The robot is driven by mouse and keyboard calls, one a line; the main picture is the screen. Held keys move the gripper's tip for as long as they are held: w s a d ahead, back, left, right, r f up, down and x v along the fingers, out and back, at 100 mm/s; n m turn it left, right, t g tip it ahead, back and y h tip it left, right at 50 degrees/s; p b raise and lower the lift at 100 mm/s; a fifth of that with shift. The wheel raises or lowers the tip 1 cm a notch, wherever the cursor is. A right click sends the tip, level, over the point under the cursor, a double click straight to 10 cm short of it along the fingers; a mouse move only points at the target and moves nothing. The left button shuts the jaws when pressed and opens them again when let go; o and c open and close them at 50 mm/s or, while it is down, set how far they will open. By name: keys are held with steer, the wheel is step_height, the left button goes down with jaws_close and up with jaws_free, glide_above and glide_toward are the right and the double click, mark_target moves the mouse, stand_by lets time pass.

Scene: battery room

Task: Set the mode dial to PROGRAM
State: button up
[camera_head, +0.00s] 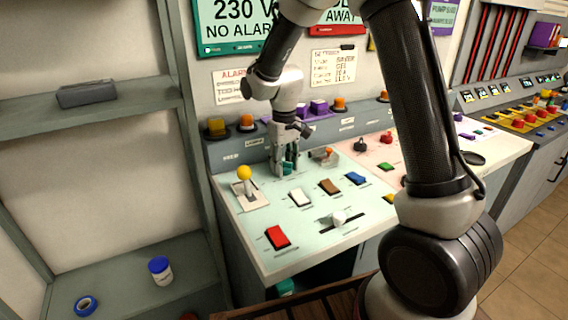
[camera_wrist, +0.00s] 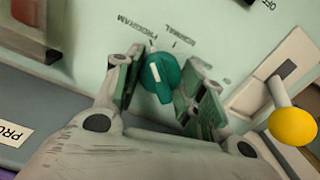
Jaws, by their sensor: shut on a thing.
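The teal mode dial (camera_wrist: 160,78) sits on the pale green panel, between my fingertips in the wrist view. Its ridge has a pale mark at the end leaning up and left, towards the side of the PROGRAM label (camera_wrist: 136,26). The NORMAL label (camera_wrist: 179,36) lies to the right of it. I cannot tell exactly which tick the mark meets. My gripper (camera_wrist: 160,88) is shut on the dial, one finger on each side. In the head view my gripper (camera_head: 287,165) points down at the panel's back left and hides most of the dial.
A yellow-knobbed lever (camera_head: 244,177) stands close to the left of my gripper. An orange-tipped control (camera_head: 325,154) is close on the right.

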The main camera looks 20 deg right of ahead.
stand_by(0.4)
steer(key=o, duration=1)
step_height(320, 180, up, 12)
steer(key=shift+r, duration=0.1)
